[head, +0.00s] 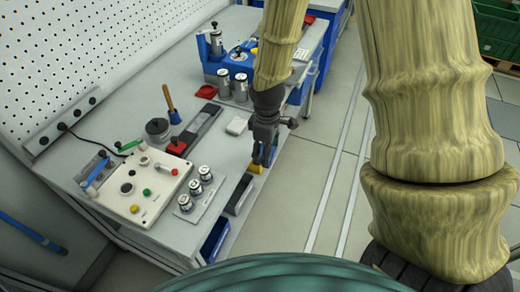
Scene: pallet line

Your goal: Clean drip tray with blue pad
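A long dark tray (204,121), which looks like the drip tray, lies on the grey bench left of my gripper. A tool with a wooden handle (169,97) and a blue lower end (175,117) stands upright beside it; I cannot tell whether this is the blue pad. My gripper (265,163) points down near the bench's right edge, right of the tray and apart from it. Its fingers look spread. Some blue shows around the fingers, seemingly behind them; no held thing is clear.
A control box (147,187) with buttons and several small jars (195,188) stand at the near end. Metal canisters (240,88) and a blue fixture (225,62) stand farther back. Floor (310,175) right of the bench is clear.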

